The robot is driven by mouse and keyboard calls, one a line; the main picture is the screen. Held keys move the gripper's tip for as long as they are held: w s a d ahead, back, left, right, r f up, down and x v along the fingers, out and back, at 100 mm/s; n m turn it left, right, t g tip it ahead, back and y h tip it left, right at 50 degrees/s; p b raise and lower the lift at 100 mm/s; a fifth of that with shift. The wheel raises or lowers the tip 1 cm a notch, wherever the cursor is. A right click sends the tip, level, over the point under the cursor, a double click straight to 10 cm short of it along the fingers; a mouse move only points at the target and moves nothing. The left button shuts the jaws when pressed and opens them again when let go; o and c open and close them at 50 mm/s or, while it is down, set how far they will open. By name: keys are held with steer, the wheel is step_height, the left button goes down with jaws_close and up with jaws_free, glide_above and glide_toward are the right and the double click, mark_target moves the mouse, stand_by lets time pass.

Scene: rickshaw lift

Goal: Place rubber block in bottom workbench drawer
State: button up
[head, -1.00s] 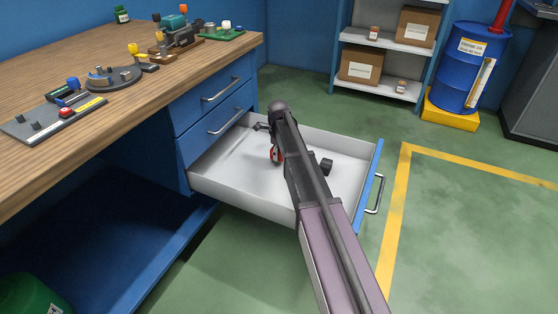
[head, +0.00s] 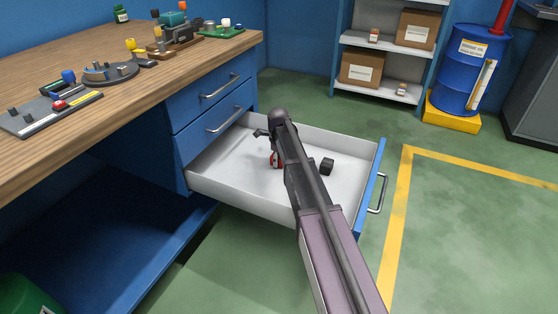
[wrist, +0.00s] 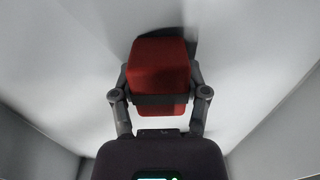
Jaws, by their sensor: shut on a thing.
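The bottom workbench drawer (head: 245,208) is pulled out to the right, a light grey tray with a blue front. My arm reaches down over it in the head view and hides part of its inside. In the wrist view my gripper (wrist: 160,99) is shut on a red block (wrist: 158,62), taken as the rubber block. The block is between the fingers, above or against the pale drawer floor (wrist: 75,75); I cannot tell whether it touches. Drawer walls show at both sides. In the head view the arm largely hides the gripper.
Two closed drawers (head: 208,122) sit above the open one. The wooden benchtop (head: 90,65) carries several tools and fixtures. A small dark shape (head: 327,167) shows inside the drawer, unclear what. A shelf with boxes (head: 361,68) and a blue drum (head: 470,68) stand behind. Green floor is clear at right.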

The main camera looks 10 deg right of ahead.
steer(key=o, duration=1.3)
steer(key=shift+r, duration=0.1)
step_height(320, 180, up, 12)
steer(key=p, duration=1.2)
steer(key=shift+s, duration=0.1)
